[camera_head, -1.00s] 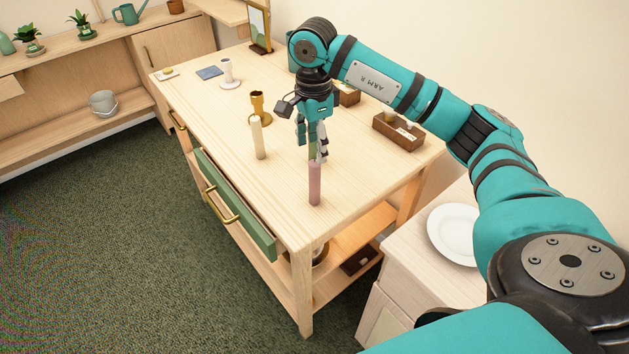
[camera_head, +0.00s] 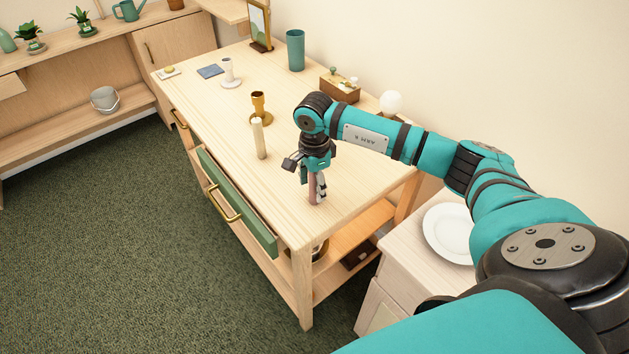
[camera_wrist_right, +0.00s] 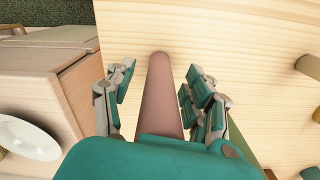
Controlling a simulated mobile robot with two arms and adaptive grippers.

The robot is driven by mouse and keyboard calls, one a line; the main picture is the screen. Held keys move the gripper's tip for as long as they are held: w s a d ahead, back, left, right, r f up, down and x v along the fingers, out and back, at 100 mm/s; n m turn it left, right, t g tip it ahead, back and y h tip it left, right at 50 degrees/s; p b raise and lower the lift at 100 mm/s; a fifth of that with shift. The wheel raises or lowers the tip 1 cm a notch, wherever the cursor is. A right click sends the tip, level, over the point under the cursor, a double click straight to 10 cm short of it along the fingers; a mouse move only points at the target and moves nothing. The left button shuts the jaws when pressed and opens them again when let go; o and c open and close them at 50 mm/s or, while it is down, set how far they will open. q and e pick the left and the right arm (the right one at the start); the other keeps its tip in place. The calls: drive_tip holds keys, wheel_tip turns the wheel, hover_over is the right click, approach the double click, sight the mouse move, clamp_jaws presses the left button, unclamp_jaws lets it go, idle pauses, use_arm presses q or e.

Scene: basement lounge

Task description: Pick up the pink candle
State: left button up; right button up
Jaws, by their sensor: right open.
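The pink candle (camera_head: 311,190) stands upright near the front end of the wooden table (camera_head: 222,123). My right gripper (camera_head: 317,197) has come down around it from above and hides its upper part. In the right wrist view the pink candle (camera_wrist_right: 160,97) lies between the two open fingers (camera_wrist_right: 158,98). My left gripper is not in view.
A cream candle (camera_head: 259,138) stands to the left of my right gripper, with a gold candle holder (camera_head: 260,109) behind it. A wooden box (camera_head: 340,90) and a teal cup (camera_head: 295,50) are farther back. A white plate (camera_head: 449,234) lies on a side cabinet.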

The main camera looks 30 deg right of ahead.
drive_tip(key=shift+c, duration=0.3)
clamp_jaws()
drive_tip(key=shift+r, duration=0.1)
drive_tip(key=shift+r+b, duration=0.4)
drive_tip(key=shift+r, duration=0.2)
drive_tip(key=s+a+r+b, duration=0.1)
drive_tip(key=s+b, duration=0.1)
drive_tip(key=s, duration=0.6)
drive_tip(key=s+a+r+b, duration=0.2)
drive_tip(key=s, duration=0.5)
drive_tip(key=shift+s+r+b, duration=0.3)
drive_tip(key=shift+s+b, duration=0.05)
drive_tip(key=shift+s, duration=0.05)
